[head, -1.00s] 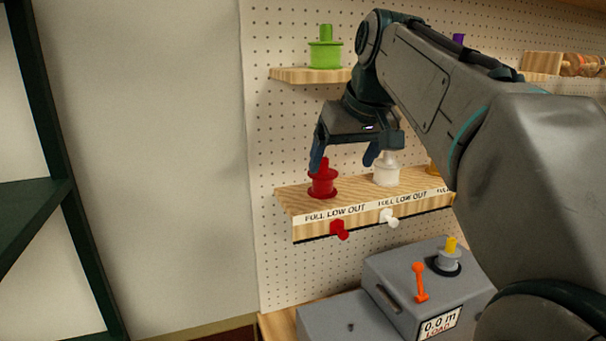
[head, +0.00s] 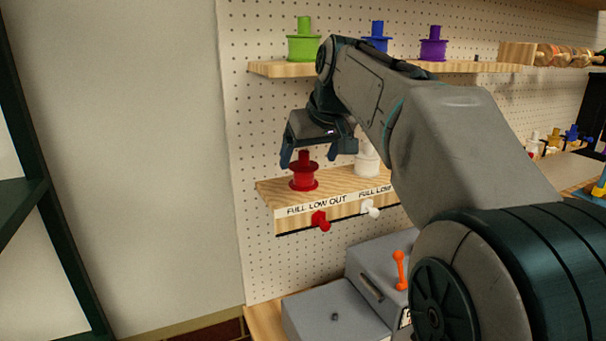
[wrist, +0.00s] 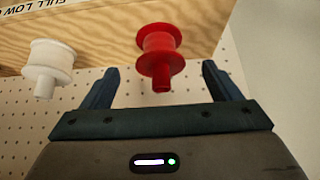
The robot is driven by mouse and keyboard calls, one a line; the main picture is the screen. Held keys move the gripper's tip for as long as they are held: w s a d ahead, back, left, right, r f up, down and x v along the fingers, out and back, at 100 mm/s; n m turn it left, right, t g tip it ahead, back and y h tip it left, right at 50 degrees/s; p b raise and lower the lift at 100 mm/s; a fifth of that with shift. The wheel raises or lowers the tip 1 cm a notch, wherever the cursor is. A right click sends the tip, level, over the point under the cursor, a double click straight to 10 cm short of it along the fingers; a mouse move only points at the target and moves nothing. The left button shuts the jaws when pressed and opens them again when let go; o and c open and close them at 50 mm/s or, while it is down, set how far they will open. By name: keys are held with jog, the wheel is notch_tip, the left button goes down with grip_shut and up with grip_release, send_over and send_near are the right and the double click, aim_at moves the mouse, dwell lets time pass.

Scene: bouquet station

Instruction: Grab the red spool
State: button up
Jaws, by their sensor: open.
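The red spool (head: 304,176) stands upright on the left end of the lower wooden shelf (head: 270,197), which is labelled "FULL LOW OUT". My gripper (head: 309,158) is open and empty, with its fingers pointing down above the spool. In the wrist view the red spool (wrist: 160,52) lies ahead between the two spread fingers (wrist: 160,82), with only its narrow top near fingertip level. No finger visibly touches it. A white spool (head: 367,160) stands to its right, partly hidden by my arm; it shows left of the left finger in the wrist view (wrist: 47,64).
Red (head: 320,221) and white (head: 370,208) pegs stick out of the shelf front. An upper shelf (head: 272,69) holds green (head: 304,42), blue (head: 376,38) and purple (head: 433,45) spools. Grey boxes (head: 330,312) with an orange lever (head: 400,270) stand below. Space left of the shelf is clear.

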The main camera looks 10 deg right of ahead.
aim_at(306, 166)
jog(key=x, duration=0.4)
jog(key=shift+w+f, duration=0.15)
jog(key=shift+f, duration=0.1)
jog(key=c, duration=1.1)
jog(key=shift+r, duration=0.1)
